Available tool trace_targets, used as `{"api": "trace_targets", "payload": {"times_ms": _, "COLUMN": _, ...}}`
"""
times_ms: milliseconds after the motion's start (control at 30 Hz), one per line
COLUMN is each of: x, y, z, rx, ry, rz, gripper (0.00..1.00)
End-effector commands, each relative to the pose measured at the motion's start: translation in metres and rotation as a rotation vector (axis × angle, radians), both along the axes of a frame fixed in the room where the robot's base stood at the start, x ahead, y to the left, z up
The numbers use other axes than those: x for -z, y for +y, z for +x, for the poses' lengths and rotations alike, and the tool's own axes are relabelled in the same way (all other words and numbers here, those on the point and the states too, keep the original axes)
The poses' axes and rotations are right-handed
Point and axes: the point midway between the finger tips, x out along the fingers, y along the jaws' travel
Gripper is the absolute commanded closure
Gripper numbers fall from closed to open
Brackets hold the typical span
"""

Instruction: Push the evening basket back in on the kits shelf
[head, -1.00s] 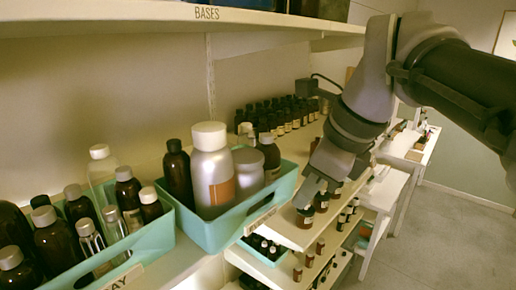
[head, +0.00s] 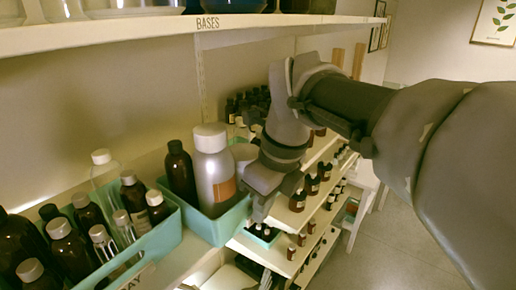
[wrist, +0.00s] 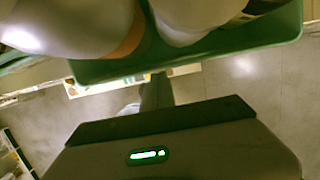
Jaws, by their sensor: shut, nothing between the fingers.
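The evening basket (head: 216,230) is a teal bin on the shelf below the BASES board. It holds a large silver-white bottle (head: 213,165), a dark bottle (head: 179,172) and another pale container (head: 243,156). Its label is hidden now. My gripper (head: 258,214) is shut and empty, pointing down at the basket's front right side and covering part of it. In the wrist view the basket's green rim (wrist: 225,46) crosses the top, with my narrow closed fingers (wrist: 157,84) just below it. I cannot tell whether they touch.
A second teal basket (head: 158,242) full of bottles stands to the left, its label partly readable as "AY". The BASES shelf (head: 150,36) runs above. Lower shelves with small dark bottles (head: 298,200) lie to the right. Open floor (head: 400,220) is at far right.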

Motion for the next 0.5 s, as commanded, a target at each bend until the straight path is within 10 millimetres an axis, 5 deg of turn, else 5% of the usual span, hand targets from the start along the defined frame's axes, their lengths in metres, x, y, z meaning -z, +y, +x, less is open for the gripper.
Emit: {"api": "trace_targets", "payload": {"times_ms": 500, "x": 0.0, "y": 0.014, "z": 0.011, "rx": -0.002, "ry": 0.002, "rz": 0.0, "gripper": 1.0}}
